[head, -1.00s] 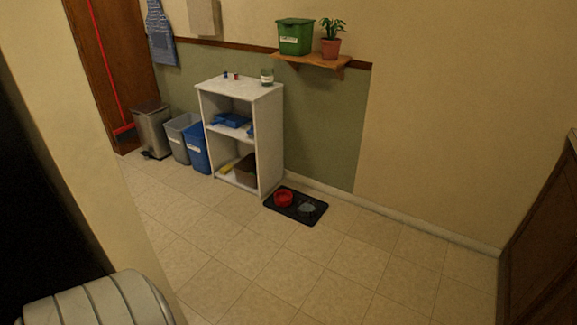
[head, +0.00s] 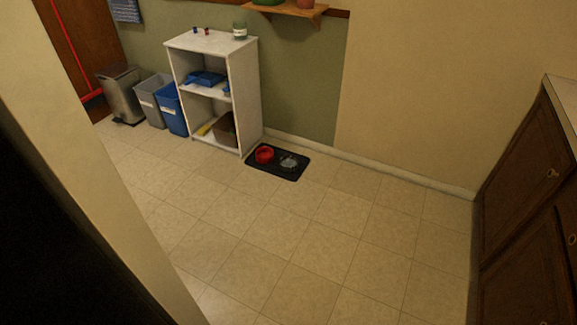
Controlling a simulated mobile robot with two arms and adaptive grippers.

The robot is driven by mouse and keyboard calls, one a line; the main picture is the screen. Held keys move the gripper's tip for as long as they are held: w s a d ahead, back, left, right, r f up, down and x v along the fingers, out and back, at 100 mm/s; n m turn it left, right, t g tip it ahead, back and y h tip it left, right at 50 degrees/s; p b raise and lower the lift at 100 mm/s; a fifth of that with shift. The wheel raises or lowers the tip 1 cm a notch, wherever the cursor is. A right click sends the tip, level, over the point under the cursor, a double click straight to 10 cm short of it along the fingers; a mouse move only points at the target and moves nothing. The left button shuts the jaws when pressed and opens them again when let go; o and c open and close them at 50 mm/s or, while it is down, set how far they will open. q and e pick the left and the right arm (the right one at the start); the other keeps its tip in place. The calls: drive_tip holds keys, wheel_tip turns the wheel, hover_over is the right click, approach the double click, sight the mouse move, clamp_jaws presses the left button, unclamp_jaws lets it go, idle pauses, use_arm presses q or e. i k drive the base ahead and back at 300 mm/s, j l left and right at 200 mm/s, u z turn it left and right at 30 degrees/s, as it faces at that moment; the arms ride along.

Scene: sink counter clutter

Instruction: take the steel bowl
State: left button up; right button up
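No thing in view is clearly a steel bowl. A small grey, shiny dish-like thing (head: 288,162) lies on the black mat (head: 293,177) on the floor, but it is too small to tell if it is the steel bowl. A red bowl (head: 264,154) sits to its left on the same mat. Neither of my grippers is in view.
A white shelf unit (head: 248,100) stands against the wall beside the mat. A blue bin (head: 172,112), a grey bin (head: 150,100) and a steel pedal bin (head: 122,95) stand left of it. Brown cabinets (head: 530,200) are at the right. The tiled floor (head: 320,240) between is clear.

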sight(288, 163)
drive_tip(key=i+l, duration=0.15)
drive_tip(key=i, duration=0.35)
drive_tip(key=i+l+u, duration=0.1)
drive_tip(key=i, duration=0.4)
drive_tip(key=i+l, duration=0.3)
drive_tip(key=i, duration=0.15)
